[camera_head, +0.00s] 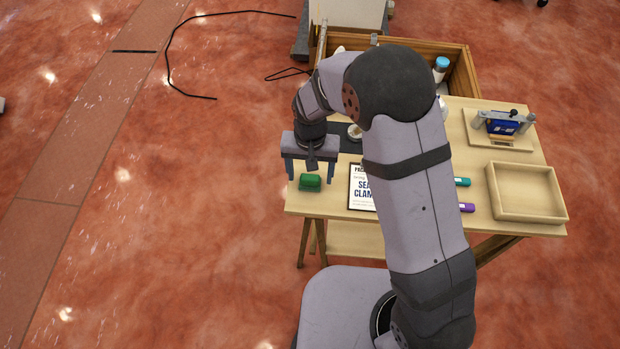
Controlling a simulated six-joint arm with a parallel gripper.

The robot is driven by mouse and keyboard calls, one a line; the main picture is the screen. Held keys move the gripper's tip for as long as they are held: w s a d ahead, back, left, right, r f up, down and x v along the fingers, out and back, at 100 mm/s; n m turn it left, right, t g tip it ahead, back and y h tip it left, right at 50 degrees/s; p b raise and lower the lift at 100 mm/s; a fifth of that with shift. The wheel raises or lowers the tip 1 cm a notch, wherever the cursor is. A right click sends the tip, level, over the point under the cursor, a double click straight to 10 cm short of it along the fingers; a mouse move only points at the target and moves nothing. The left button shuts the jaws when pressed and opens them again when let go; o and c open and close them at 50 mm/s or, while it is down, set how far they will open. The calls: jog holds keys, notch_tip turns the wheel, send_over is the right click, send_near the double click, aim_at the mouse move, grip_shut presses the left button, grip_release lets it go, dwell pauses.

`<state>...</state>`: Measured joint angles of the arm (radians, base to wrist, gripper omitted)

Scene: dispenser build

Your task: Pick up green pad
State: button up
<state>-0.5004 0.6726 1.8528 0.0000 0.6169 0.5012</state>
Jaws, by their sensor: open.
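The green pad (310,182) is a small dark green block lying near the left front corner of the wooden table (420,227). My gripper (313,172) is open, with its two fingers pointing down. It is over or just behind the pad, one finger to each side in the picture. I see no contact with the pad, and the exact height above it is hard to tell.
A printed sign (360,190) lies right of the pad. An empty wooden tray (564,205) and a blue clamped item (503,125) are at right. A wooden crate (462,70) stands behind.

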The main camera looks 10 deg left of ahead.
aim_at(310, 177)
jog(key=shift+f, duration=1.05)
jog(key=shift+c, duration=0.6)
jog(key=c, duration=1)
jog(key=shift+r, duration=0.1)
notch_tip(310, 177, up, 10)
jog(key=shift+f+b, duration=0.1)
jog(key=shift+b, duration=0.55)
